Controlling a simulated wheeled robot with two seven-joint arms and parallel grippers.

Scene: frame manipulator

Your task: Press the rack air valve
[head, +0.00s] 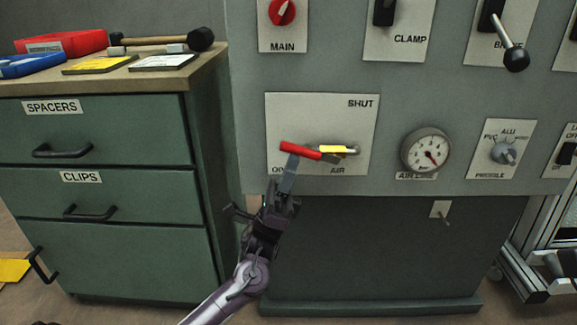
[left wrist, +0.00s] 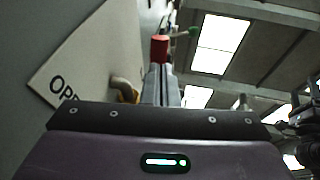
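The air valve is on a pale plate (head: 320,112) marked SHUT at upper right, AIR below and OP… at lower left. Its lever has a red handle (head: 299,149) pointing left, tilted slightly up at its outer end, and a yellow and metal part (head: 337,150) at the right. My left gripper (head: 291,162) comes from below, with its fingertips at the underside of the red handle, apparently touching. In the left wrist view its fingers (left wrist: 162,84) lie together, and the red handle (left wrist: 160,48) shows just beyond the tips.
A pressure gauge (head: 426,151) sits right of the valve plate, with a profile selector (head: 503,151) beyond. Above are a red main switch (head: 283,12) and a clamp switch (head: 384,12). A green drawer cabinet (head: 95,215) stands at left, with a mallet (head: 165,40) on top.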

